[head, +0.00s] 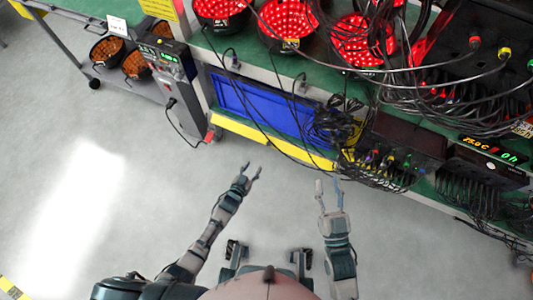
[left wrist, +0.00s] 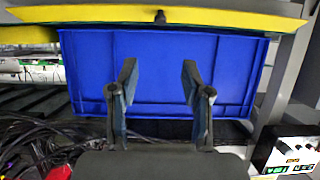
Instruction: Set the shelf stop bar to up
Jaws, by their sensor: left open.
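The shelf stop bar looks to be the long yellow bar (head: 270,139) along the front of the low shelf, before a blue bin (head: 262,100). In the left wrist view, which seems upside down, the yellow bar (left wrist: 100,14) crosses the top edge with a dark knob (left wrist: 160,17) at its middle. The blue bin (left wrist: 155,50) fills the view behind my fingers. My left gripper (head: 252,169) is open and empty, apart from the bar on the near side; its fingers also show in the left wrist view (left wrist: 158,75). My right gripper (head: 328,183) is open and empty, near the bar's right end.
Black cables (head: 345,125) hang over the bin's right side and the bar's right end. A grey instrument box (head: 165,60) stands left of the bin. Open floor (head: 140,200) lies in front and to the left.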

